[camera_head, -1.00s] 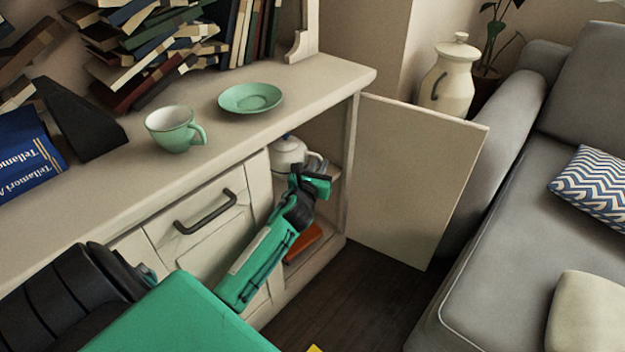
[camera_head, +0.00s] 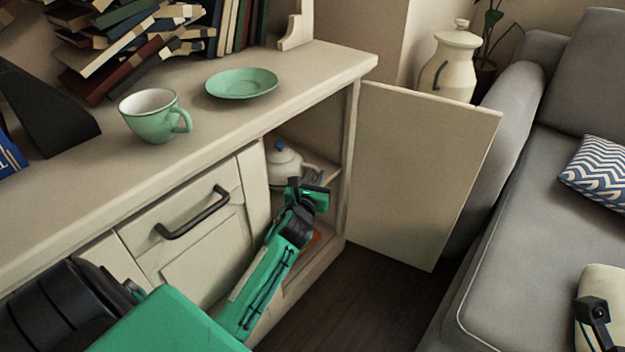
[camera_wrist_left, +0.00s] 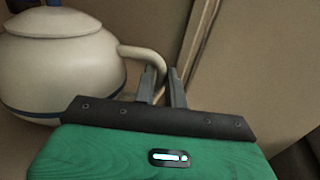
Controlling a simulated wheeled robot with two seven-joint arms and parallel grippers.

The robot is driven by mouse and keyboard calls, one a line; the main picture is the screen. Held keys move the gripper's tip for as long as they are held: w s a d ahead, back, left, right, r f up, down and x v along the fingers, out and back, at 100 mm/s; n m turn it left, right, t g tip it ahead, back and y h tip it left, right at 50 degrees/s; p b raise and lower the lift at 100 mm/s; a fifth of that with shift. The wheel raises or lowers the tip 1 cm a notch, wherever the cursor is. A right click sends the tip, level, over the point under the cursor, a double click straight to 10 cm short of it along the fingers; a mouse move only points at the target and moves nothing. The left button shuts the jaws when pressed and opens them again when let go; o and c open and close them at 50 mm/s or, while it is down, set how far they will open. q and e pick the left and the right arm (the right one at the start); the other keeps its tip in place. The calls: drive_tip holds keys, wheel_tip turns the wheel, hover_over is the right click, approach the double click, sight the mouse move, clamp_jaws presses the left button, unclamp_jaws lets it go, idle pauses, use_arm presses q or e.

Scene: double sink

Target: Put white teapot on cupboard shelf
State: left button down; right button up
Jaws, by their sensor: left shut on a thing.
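The white teapot (camera_head: 283,168) with a blue lid knob is upright inside the open cupboard, at the height of the cupboard shelf (camera_head: 326,172). I cannot tell whether its base rests on the shelf. My left gripper (camera_head: 312,180) reaches into the cupboard and hides the teapot's lower right part. In the left wrist view the teapot (camera_wrist_left: 62,68) fills the left side, and the left gripper (camera_wrist_left: 163,74) is shut on its handle. A dark part at the lower right edge looks like my right gripper (camera_head: 594,312); its jaws cannot be made out.
The cupboard door (camera_head: 425,170) stands wide open to the right. A green cup (camera_head: 152,122) and green saucer (camera_head: 241,83) stand on the countertop above. An orange thing (camera_head: 316,237) lies low in the cupboard. A grey sofa (camera_head: 520,220) is at the right.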

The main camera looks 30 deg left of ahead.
use_arm(q)
drive_tip(key=shift+r, duration=0.2)
drive_tip(key=c, duration=1.8)
unclamp_jaws()
drive_tip(key=shift+f, duration=0.25)
drive_tip(key=shift+c, duration=0.2)
drive_tip(key=o, duration=0.4)
